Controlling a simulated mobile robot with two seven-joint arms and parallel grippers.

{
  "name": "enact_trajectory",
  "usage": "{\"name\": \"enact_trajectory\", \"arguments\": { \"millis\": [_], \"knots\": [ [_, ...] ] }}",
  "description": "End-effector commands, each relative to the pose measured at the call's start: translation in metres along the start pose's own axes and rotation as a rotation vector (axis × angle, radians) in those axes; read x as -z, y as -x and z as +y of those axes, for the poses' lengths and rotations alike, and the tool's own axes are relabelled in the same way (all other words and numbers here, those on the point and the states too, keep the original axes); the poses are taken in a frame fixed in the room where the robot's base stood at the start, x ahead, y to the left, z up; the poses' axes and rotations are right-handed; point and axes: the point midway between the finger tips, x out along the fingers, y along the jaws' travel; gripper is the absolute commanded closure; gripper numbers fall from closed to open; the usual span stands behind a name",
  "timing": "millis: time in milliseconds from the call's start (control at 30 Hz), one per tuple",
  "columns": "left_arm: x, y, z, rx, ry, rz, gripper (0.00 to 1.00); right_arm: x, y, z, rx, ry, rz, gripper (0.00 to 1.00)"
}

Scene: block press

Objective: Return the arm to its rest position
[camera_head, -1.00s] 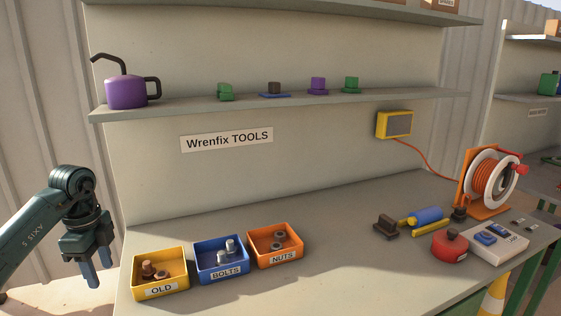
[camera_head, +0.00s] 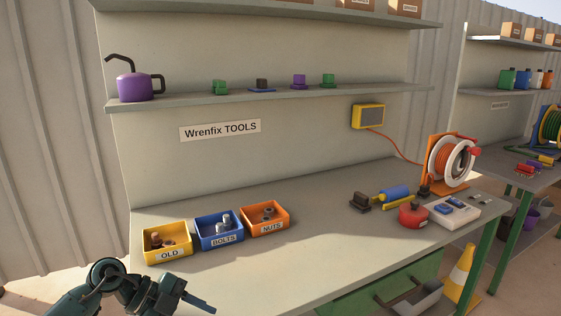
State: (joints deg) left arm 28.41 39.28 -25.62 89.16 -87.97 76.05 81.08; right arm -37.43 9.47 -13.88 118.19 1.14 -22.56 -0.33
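My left arm comes in at the bottom left, and its gripper (camera_head: 203,303) points to the right in front of the bench edge. It is seen nearly side-on, so I cannot tell whether its fingers are apart. Nothing shows held in it. It is below the yellow OLD bin (camera_head: 168,254) and apart from it. My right gripper is out of view.
The bench (camera_head: 310,240) also bears the blue BOLTS bin (camera_head: 221,240), orange NUTS bin (camera_head: 265,229), a red canister (camera_head: 412,217), a blue-and-yellow tool (camera_head: 394,194) and a cable reel (camera_head: 449,165). An open drawer (camera_head: 416,303) juts out below; a cone (camera_head: 459,275) stands right.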

Motion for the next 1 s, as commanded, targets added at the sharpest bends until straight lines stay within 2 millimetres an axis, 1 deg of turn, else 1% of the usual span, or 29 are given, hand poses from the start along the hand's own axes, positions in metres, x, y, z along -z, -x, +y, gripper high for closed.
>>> {"name": "enact_trajectory", "arguments": {
  "millis": [33, 67, 100, 167, 200, 233, 300, 367, 400, 467, 500, 533, 567, 600, 700, 733, 800, 867, 1000],
  "knots": [
    [0.029, -0.029, 0.006, 0.105, -0.025, 0.147, 0.56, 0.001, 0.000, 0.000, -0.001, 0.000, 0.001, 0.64],
    [0.045, -0.040, 0.005, 0.186, -0.034, 0.225, 0.56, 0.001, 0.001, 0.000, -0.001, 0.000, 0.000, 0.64],
    [0.063, -0.049, 0.003, 0.302, -0.033, 0.310, 0.56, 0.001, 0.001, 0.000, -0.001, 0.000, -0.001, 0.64],
    [0.083, -0.055, 0.001, 0.484, 0.005, 0.403, 0.56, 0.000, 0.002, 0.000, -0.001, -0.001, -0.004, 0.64],
    [0.091, -0.056, 0.000, 0.605, 0.051, 0.441, 0.56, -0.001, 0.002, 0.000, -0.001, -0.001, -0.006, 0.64],
    [0.093, -0.055, 0.000, 0.695, 0.097, 0.455, 0.56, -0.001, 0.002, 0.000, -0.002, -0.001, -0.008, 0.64],
    [0.089, -0.053, 0.006, 0.885, 0.234, 0.444, 0.56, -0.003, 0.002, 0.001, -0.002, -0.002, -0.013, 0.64],
    [0.075, -0.051, 0.018, 1.017, 0.379, 0.388, 0.56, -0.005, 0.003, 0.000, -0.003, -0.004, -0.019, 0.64],
    [0.064, -0.052, 0.031, 1.084, 0.488, 0.331, 0.56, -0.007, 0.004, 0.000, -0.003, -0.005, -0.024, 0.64],
    [0.045, -0.057, 0.059, 1.144, 0.660, 0.225, 0.56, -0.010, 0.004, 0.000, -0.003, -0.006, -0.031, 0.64],
    [0.034, -0.063, 0.081, 1.156, 0.772, 0.149, 0.56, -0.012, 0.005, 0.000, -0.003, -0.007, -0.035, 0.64],
    [0.027, -0.068, 0.098, 1.152, 0.852, 0.093, 0.56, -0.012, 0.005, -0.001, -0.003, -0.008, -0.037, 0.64],
    [0.022, -0.073, 0.116, 1.139, 0.926, 0.041, 0.56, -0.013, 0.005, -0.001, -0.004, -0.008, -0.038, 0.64],
    [0.018, -0.080, 0.137, 1.113, 1.010, -0.019, 0.56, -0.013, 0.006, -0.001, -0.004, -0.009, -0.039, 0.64],
    [0.015, -0.093, 0.180, 1.035, 1.156, -0.124, 0.56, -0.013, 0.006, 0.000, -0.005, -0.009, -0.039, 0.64],
    [0.016, -0.097, 0.190, 1.013, 1.187, -0.145, 0.56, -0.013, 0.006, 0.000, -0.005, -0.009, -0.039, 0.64],
    [0.018, -0.102, 0.205, 0.972, 1.236, -0.178, 0.56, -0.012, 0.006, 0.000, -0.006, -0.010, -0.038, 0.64],
    [0.019, -0.104, 0.213, 0.951, 1.258, -0.193, 0.56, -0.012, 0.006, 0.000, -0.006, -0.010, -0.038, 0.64],
    [0.019, -0.105, 0.215, 0.945, 1.264, -0.197, 0.56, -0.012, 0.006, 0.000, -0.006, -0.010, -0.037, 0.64]
  ]
}}
